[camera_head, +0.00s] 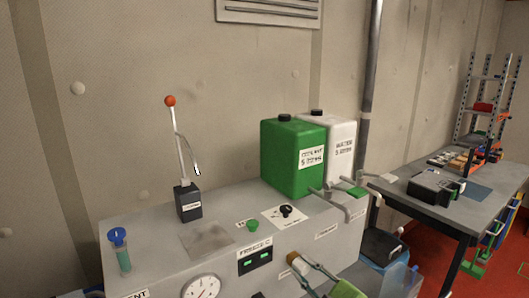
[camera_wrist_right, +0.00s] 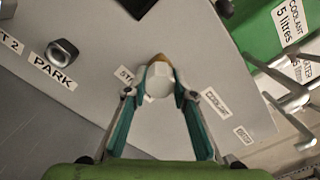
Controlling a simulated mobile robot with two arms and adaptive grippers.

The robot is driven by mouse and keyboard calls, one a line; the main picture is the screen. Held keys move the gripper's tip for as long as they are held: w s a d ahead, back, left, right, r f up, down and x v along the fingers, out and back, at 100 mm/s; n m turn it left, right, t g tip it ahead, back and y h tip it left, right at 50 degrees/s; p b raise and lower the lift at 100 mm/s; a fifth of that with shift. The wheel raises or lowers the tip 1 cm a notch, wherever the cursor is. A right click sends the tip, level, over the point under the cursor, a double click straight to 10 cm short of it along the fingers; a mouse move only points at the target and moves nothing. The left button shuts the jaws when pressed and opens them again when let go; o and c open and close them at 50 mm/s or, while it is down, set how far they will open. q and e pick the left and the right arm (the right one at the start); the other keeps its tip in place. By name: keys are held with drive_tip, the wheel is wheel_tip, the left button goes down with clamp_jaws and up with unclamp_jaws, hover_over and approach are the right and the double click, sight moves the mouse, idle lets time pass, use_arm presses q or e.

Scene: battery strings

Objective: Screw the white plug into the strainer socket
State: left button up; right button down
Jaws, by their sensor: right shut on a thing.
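My right gripper (camera_head: 304,264) comes in from the bottom of the head view, at the front face of the grey cabinet (camera_head: 185,268). In the right wrist view its teal fingers (camera_wrist_right: 158,84) are shut on a white plug (camera_wrist_right: 158,80). A tan-brown part (camera_wrist_right: 160,59) shows just beyond the plug; it also shows in the head view (camera_head: 292,256). It lies near the label beginning "ST". I cannot tell whether it is the strainer socket, or whether the plug touches or sits in it. My left gripper is not in view.
A green coolant canister (camera_head: 292,162) and a white water canister (camera_head: 341,150) stand on the cabinet. Grey pipes with a green-handled lever (camera_head: 355,191) stick out at its right end. A gauge (camera_head: 201,288) is on its front. A workbench (camera_head: 440,204) stands right.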

drive_tip(key=m+p, duration=0.2)
drive_tip(key=m, duration=0.2)
drive_tip(key=shift+r+p, duration=0.15)
drive_tip(key=shift+p, duration=0.2)
drive_tip(key=shift+m+p, duration=0.35)
drive_tip(key=shift+m, duration=0.55)
